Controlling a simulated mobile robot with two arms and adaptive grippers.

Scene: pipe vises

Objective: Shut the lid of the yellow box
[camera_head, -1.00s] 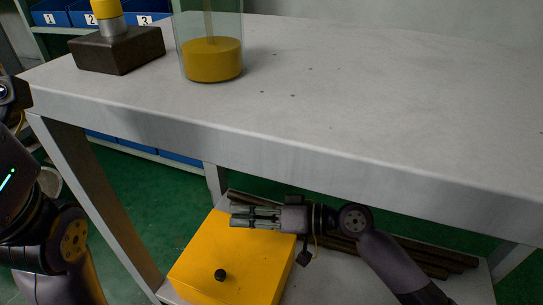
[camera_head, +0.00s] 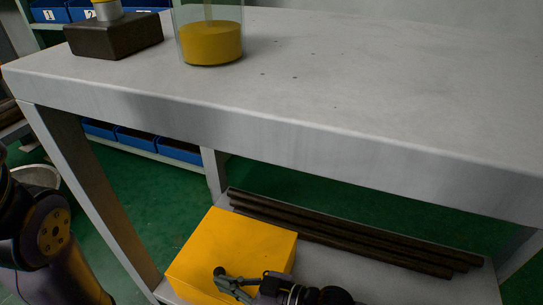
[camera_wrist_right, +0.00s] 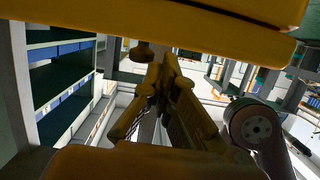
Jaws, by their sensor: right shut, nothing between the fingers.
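The yellow box (camera_head: 231,243) sits on the lower shelf under the table, and its broad yellow upper surface faces me. A dark round knob (camera_head: 220,271) is near its front edge. My right gripper (camera_head: 229,286) is shut and empty, close beside the knob, with its fingers pointing left. The right wrist view shows the fingers (camera_wrist_right: 166,95) together, with a yellow slab (camera_wrist_right: 170,28) of the box across the top and the knob (camera_wrist_right: 142,51) near the fingertips. I cannot tell how far open the lid is. My left gripper is out of view.
Several dark pipes (camera_head: 345,232) lie behind the box on the shelf. The table's thick front edge (camera_head: 270,143) overhangs. A glass container with yellow contents (camera_head: 211,42) and a dark block (camera_head: 112,38) stand on the tabletop.

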